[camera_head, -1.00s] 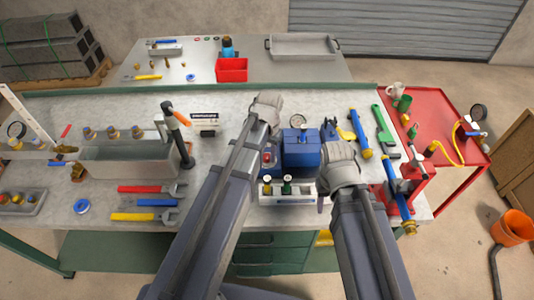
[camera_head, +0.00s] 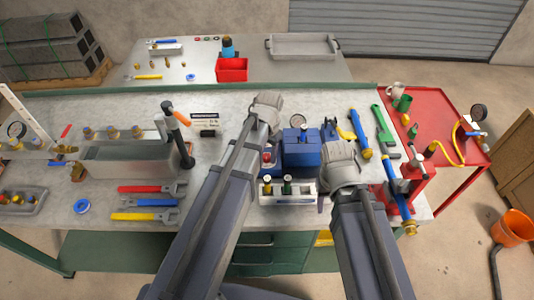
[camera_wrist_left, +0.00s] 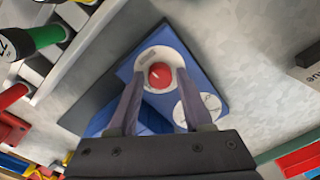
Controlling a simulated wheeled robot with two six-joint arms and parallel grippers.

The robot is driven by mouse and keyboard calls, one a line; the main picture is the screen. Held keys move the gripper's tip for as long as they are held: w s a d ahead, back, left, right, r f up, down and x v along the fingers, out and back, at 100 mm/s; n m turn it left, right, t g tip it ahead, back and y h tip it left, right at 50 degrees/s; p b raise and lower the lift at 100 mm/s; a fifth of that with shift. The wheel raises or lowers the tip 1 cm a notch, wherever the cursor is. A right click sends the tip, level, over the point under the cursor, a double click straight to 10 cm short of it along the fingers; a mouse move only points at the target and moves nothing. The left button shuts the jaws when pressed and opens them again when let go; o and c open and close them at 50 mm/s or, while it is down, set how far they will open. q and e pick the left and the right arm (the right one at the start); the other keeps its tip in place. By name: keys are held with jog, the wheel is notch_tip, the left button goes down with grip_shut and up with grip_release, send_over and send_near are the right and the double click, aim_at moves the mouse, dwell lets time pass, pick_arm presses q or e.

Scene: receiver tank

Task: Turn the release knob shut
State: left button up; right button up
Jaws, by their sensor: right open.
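A red round knob (camera_wrist_left: 160,75) in a white ring sits on a blue body (camera_wrist_left: 203,70) in the left wrist view, with a white round dial (camera_wrist_left: 197,110) beside it. My left gripper (camera_wrist_left: 160,82) has its two fingers on either side of the knob, with a visible gap each side. Whether its tips reach down to the knob's height I cannot tell. In the head view a blue box (camera_head: 301,152) stands between my left gripper (camera_head: 266,104) and my right gripper (camera_head: 342,166). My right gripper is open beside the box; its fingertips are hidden.
A white rack (camera_head: 287,191) with small valves stands in front of the blue box. A grey bin (camera_head: 128,163) with a hammer and several wrenches (camera_head: 146,202) lie to the left. Blue and green tools (camera_head: 382,126) lie to the right. A red cart (camera_head: 440,115) adjoins the bench.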

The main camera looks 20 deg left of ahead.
aim_at(268, 156)
pick_arm(q)
jog(key=shift+o, duration=1.3)
jog(key=shift+r, duration=0.15)
pick_arm(e)
jog(key=shift+r, duration=0.2)
pick_arm(q)
notch_tip(268, 156, up, 8)
jog(key=p, duration=0.8)
jog(key=shift+d+f, duration=0.15)
jog(key=shift+f, duration=0.05)
pick_arm(e)
notch_tip(268, 156, up, 8)
jog(key=shift+f, duration=0.25)
